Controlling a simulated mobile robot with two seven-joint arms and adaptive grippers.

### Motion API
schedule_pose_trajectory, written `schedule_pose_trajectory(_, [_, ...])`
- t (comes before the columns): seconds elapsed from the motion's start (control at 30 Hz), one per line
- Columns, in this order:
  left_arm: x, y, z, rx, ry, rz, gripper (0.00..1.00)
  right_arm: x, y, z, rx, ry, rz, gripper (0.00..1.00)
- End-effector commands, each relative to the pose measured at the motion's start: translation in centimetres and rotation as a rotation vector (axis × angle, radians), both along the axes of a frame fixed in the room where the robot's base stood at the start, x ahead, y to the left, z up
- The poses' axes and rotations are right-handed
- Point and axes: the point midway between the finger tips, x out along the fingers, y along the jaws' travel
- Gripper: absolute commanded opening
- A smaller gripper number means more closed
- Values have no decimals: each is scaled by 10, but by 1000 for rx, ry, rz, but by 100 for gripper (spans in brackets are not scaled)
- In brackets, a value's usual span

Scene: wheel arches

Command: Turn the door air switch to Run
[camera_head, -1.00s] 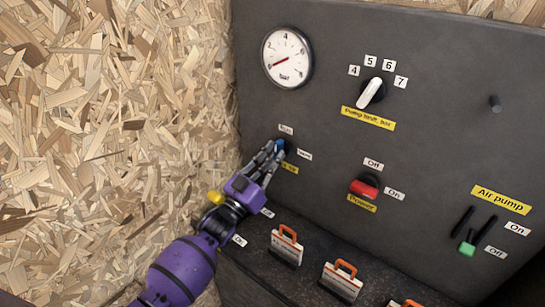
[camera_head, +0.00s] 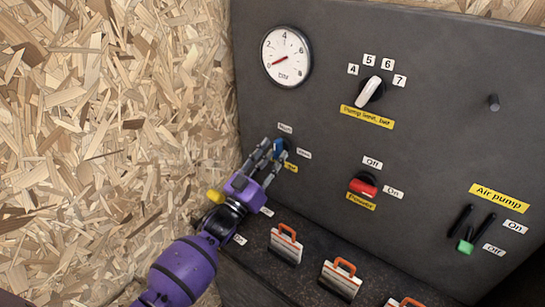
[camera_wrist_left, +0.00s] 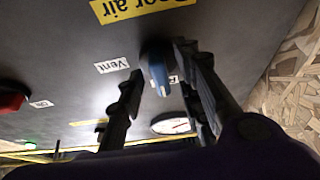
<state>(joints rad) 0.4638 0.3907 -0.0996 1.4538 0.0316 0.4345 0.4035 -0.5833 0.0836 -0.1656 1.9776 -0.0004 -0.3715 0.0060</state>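The door air switch (camera_head: 279,149) is a blue knob on the dark panel, at the lower left below the gauge. In the left wrist view the blue knob (camera_wrist_left: 157,72) lies between the fingertips, nearer the right-hand finger, its blue grip roughly upright in that picture. The Vent label (camera_wrist_left: 112,65) shows to one side; another label is mostly hidden behind a finger. The yellow door air label (camera_wrist_left: 140,8) is cut by the frame top. My left gripper (camera_head: 272,152) is open with fingers apart around the knob; contact cannot be told. My right gripper is out of view.
The panel carries a gauge (camera_head: 286,56), a white selector knob (camera_head: 369,92), a red power knob (camera_head: 363,185) and a green-tipped air pump lever (camera_head: 465,246). A chipboard wall (camera_head: 110,130) stands close on the left.

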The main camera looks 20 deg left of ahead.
Motion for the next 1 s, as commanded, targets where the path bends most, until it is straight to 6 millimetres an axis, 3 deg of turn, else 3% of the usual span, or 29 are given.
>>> schedule_pose_trajectory(0.23, [-13,5,-6,1,1,0,33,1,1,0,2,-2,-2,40])
schedule_pose_trajectory(0.7, [-92,33,-41,0,2,1,33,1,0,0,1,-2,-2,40])
schedule_pose_trajectory(1.0, [-105,37,-46,0,-1,0,33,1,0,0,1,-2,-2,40])
